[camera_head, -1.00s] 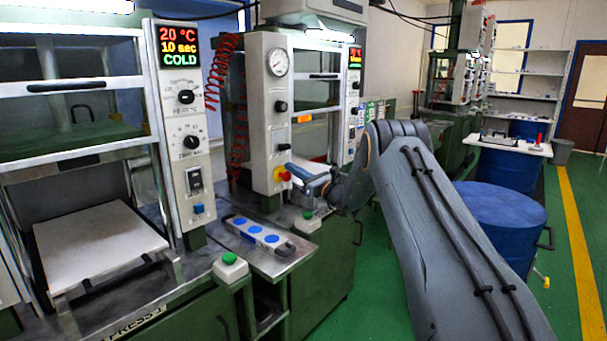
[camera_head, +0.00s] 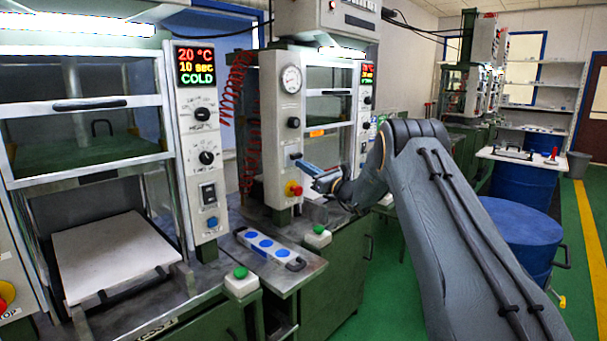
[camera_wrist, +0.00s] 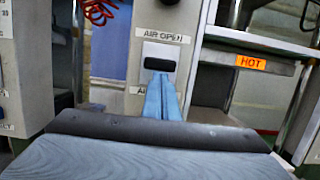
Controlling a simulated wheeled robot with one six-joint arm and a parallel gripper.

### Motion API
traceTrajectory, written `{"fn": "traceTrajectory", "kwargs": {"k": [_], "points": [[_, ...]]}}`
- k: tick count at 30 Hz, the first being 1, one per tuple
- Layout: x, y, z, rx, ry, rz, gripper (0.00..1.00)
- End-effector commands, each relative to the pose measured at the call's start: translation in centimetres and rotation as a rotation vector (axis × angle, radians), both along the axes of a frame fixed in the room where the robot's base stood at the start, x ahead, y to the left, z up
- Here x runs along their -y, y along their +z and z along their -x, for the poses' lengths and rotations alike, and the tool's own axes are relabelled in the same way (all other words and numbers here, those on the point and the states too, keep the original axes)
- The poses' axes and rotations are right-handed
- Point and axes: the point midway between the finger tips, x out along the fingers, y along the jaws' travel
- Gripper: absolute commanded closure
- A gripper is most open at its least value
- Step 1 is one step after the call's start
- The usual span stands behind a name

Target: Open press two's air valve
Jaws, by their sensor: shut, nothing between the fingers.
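Press two's panel (camera_head: 272,150) stands mid-picture in the head view, with a round gauge. Its air valve (camera_head: 296,156) is a small black handle on that panel, above the red and yellow button (camera_head: 293,189). In the wrist view the black valve handle (camera_wrist: 162,62) lies across a pale plate, below the "AIR OPEN" label (camera_wrist: 163,37). My gripper (camera_head: 304,166) is at the panel, its blue fingers shut and empty. In the wrist view the fingertips (camera_wrist: 160,82) sit just under the handle; whether they touch it I cannot tell. The fingers partly hide a lower label.
Another press with a "COLD" display (camera_head: 197,66) stands at left. A tray with blue discs (camera_head: 265,245) and green buttons lie on the bench below. A "HOT" label (camera_wrist: 251,63) marks press two's frame, right of my fingers. A blue drum (camera_head: 520,232) stands at right.

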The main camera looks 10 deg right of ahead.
Motion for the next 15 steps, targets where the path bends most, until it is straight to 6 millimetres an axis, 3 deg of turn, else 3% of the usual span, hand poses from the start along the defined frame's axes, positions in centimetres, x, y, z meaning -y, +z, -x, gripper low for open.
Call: {"fn": "traceTrajectory", "kwargs": {"k": [1,4,15], "points": [[0.0,1.2,0.0,0.005,0.000,0.000,1.00],[0.0,2.2,0.1,0.002,0.001,0.000,1.00],[0.0,2.3,0.0,0.006,0.000,-0.002,1.00]]}}
